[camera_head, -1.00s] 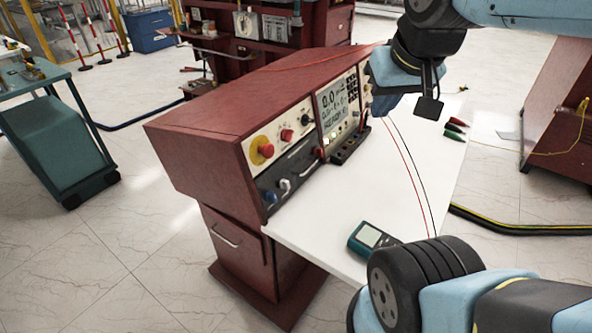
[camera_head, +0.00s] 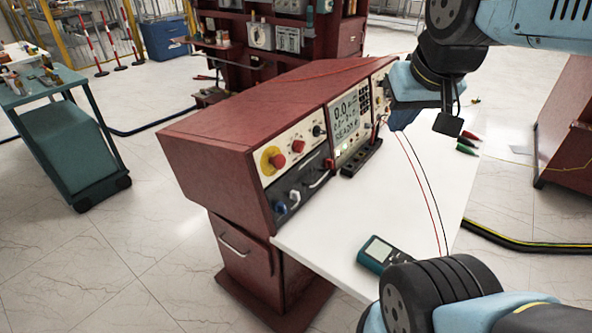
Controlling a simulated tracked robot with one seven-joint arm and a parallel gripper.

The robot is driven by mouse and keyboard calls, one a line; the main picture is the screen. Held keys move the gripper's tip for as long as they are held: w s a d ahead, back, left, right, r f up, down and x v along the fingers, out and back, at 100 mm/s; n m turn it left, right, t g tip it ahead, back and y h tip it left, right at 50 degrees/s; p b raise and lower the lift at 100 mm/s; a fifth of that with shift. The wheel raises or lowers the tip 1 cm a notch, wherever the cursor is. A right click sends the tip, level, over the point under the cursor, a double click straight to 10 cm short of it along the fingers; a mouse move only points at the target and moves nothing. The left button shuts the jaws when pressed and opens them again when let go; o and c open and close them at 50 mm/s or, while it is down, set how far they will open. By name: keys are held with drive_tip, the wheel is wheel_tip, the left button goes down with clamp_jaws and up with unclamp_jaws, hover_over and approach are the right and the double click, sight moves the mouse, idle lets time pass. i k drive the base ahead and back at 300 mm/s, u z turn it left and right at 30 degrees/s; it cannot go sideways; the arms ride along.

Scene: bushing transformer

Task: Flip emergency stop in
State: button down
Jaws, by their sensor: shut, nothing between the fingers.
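The red emergency stop button (camera_head: 279,160) sits on a yellow round plate (camera_head: 267,162) at the left end of the sloped front panel of the dark red console (camera_head: 228,138). My arm comes in from the upper right. Its end, with my gripper (camera_head: 393,113), is at the right end of the panel, well apart from the button. The gripper is shut and empty; its fingers are small and mostly hidden by the wrist. A smaller red button (camera_head: 298,146) and a black knob (camera_head: 318,130) sit to the right of the emergency stop.
Blue and white plugs (camera_head: 287,203) and a handle are below the button. A display (camera_head: 346,121) is beside it. A handheld meter (camera_head: 383,252) and red and black leads (camera_head: 424,176) lie on the white worktop (camera_head: 330,245). A teal cart (camera_head: 70,155) stands left.

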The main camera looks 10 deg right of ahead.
sight(279, 162)
drive_tip(key=k, duration=1.25)
drive_tip(key=u, duration=0.45)
drive_tip(key=i, duration=0.9)
drive_tip(key=z, duration=0.15)
